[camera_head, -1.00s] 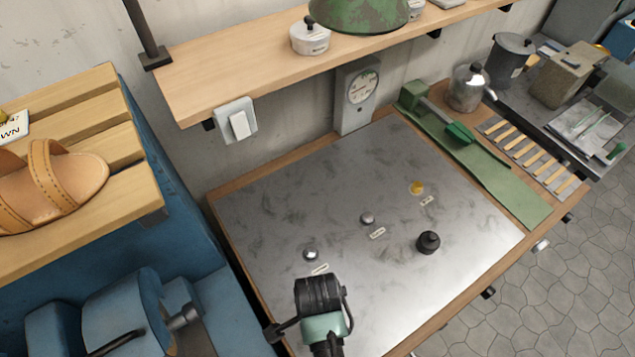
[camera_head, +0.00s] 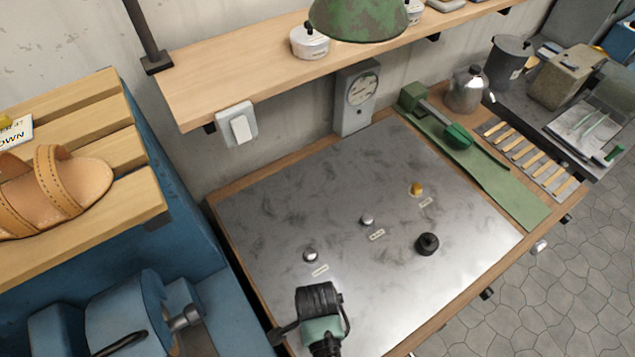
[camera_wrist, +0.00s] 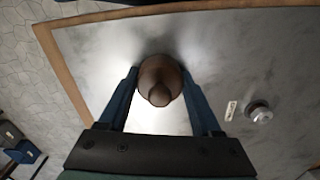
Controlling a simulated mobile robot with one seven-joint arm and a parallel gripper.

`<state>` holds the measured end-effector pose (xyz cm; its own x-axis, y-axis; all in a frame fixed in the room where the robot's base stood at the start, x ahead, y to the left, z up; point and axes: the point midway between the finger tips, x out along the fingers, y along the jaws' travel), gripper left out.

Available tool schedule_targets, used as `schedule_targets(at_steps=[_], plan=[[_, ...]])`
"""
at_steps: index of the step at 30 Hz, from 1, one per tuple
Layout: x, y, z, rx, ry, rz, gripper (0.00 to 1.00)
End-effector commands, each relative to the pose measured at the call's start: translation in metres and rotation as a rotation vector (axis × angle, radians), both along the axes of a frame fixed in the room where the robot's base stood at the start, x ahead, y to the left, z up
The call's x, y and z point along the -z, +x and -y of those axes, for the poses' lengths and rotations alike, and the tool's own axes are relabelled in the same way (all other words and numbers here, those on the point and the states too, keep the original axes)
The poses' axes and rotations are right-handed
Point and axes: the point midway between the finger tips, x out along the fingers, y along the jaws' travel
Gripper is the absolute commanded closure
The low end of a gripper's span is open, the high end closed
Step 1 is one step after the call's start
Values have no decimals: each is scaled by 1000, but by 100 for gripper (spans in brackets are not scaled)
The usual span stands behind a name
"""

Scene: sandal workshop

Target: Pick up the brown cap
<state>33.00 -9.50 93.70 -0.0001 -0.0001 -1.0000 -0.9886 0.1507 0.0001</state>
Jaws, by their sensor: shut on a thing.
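The brown cap (camera_wrist: 160,88), round with a stepped knob, sits between the two blue fingers of my gripper (camera_wrist: 160,74) in the wrist view. The fingers are shut on its sides. I cannot tell whether it is clear of the metal tabletop (camera_head: 345,190). In the head view my black and green gripper (camera_head: 319,300) is over the near left part of the tabletop. It hides the brown cap there.
A silver knob (camera_head: 311,256) with a label is just beyond my gripper. Another silver knob (camera_head: 367,220), a yellow one (camera_head: 416,189) and a black cap (camera_head: 427,244) stand farther right. A green lamp (camera_head: 365,18) hangs above. The tabletop's middle is mostly bare.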

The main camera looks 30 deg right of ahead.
Motion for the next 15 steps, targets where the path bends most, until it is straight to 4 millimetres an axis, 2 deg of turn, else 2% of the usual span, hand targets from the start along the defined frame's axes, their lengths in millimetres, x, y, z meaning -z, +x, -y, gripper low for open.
schedule_targets(at_steps=[1,3,11,15], plan=[[0,0,0,0,0,0,77],[0,0,0,0,0,0,88],[-1,0,0,0,0,0,88],[-8,1,0,0,0,2,88]])
